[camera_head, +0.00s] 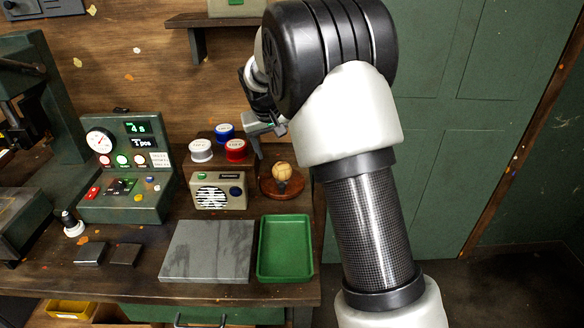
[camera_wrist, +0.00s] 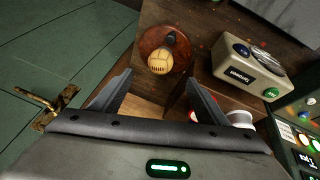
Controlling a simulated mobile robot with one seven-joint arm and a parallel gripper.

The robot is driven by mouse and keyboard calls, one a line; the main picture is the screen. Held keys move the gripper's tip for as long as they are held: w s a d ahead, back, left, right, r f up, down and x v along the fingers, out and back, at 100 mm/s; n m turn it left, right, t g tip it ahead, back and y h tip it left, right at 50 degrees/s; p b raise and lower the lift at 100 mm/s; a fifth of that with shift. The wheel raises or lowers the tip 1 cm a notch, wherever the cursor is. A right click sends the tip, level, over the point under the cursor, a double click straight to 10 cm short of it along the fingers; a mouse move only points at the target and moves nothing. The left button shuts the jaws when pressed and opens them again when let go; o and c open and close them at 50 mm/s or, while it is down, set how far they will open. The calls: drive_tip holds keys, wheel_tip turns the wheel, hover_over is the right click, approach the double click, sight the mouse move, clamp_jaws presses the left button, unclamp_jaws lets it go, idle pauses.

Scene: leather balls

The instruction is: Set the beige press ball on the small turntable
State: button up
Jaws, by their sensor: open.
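The beige ball (camera_head: 282,171) with stitched panels appears to rest on the small turntable (camera_head: 268,190), a round reddish-brown disc right of the radio. A small dark post shows against the ball. In the wrist view the ball (camera_wrist: 160,62) overlaps the edge of the turntable (camera_wrist: 148,40), so its exact contact is hard to tell. My gripper (camera_head: 266,134) is open and empty, above and behind the ball in the head view. In the wrist view the ball lies beyond and between the fingertips of my gripper (camera_wrist: 158,78), apart from them.
A beige radio (camera_head: 218,190) stands left of the turntable. White, blue and red tins (camera_head: 235,151) stand behind it. A green tray (camera_head: 286,248) and grey slab (camera_head: 207,250) lie in front. A control box (camera_head: 127,165) is further left. The bench ends just right of the turntable.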

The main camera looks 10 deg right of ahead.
drive_tip(key=s+d+r+y, duration=0.1)
drive_tip(key=s+r, duration=0.6)
drive_tip(key=s, duration=0.3)
drive_tip(key=s+d+r+y, duration=0.1)
drive_tip(key=s+d+r, duration=0.1)
drive_tip(key=s+r, duration=0.65)
drive_tip(key=s+f, duration=0.2)
drive_tip(key=s, duration=0.8)
drive_tip(key=s+f+t, duration=0.1)
drive_tip(key=s+f, duration=0.1)
drive_tip(key=s, duration=0.8)
drive_tip(key=shift+s+a+f, duration=0.15)
drive_tip(key=shift+a+f, duration=0.15)
drive_tip(key=shift+c, duration=0.5)
